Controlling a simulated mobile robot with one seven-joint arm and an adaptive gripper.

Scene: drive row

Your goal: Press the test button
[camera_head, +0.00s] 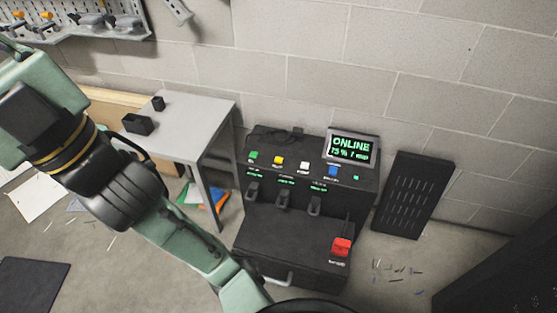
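A black control console (285,243) stands against the wall. Its top panel carries a green button (253,155), a yellow button (278,161), a white button (305,166) and a blue button (333,171). The labels by the buttons are too small to read, so I cannot tell which is the test button. A display (351,148) at the console's back right reads "ONLINE" with a smaller line below. My arm crosses the left side of the view down to the bottom edge. My gripper is not in view.
Black levers (283,199) and a red control (341,246) are on the console's front. A grey table (196,112) with small black boxes stands to its left. A black slotted panel (412,195) leans at the wall on the right. Small scraps litter the floor.

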